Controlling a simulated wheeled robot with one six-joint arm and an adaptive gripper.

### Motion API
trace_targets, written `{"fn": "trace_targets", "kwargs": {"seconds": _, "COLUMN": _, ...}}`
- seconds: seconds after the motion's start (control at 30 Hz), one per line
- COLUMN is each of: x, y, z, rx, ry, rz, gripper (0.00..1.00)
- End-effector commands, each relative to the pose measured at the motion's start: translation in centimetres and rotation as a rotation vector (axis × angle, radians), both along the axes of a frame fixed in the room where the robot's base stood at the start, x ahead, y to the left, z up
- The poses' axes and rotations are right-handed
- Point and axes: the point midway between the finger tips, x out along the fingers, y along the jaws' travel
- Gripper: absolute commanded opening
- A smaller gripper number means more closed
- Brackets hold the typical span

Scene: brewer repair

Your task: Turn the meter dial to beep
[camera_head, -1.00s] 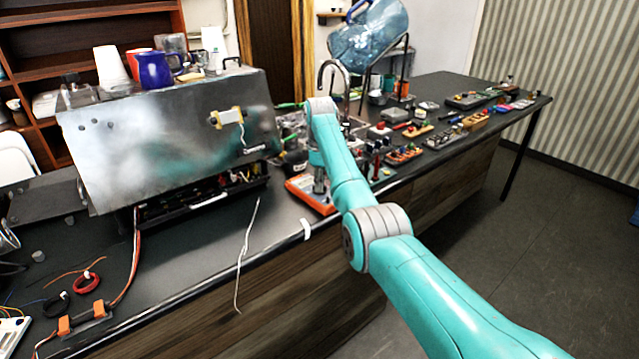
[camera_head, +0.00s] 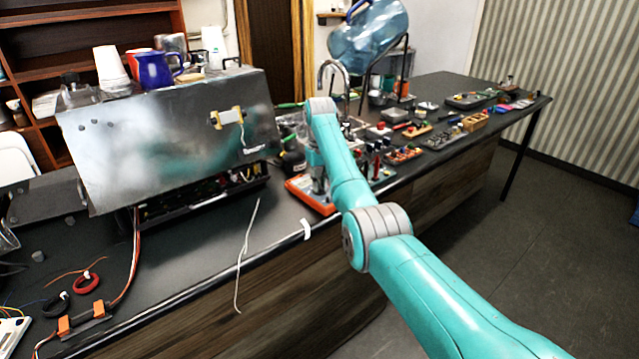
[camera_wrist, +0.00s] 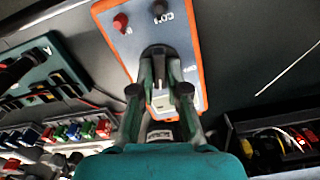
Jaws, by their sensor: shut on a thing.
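The meter (camera_wrist: 188,62) has a grey face with an orange edge. It fills the upper middle of the wrist view, with a red jack (camera_wrist: 120,23) and a black jack (camera_wrist: 160,9) near its far end. My gripper (camera_wrist: 160,66) is closed around the black round dial (camera_wrist: 157,50), whose sides are partly covered by the fingers. The dial's pointer and most markings are not readable. In the head view, the meter's orange edge (camera_head: 308,197) shows on the counter, and my arm hides the dial.
A large steel brewer housing (camera_head: 170,135) stands left of the meter, with its open electronics bay (camera_wrist: 285,143) close by in the wrist view. Several small parts and a green board (camera_wrist: 45,75) lie on the other side. A pale wire (camera_head: 246,250) hangs over the counter's front edge.

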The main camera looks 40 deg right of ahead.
Motion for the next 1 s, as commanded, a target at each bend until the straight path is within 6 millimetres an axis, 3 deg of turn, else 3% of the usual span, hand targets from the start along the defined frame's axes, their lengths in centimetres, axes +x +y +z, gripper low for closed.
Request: {"fn": "trace_targets", "kwargs": {"seconds": 1.0, "x": 0.00, "y": -0.06, "z": 0.06, "rx": 0.000, "ry": -0.002, "rz": -0.895, "gripper": 0.00}}
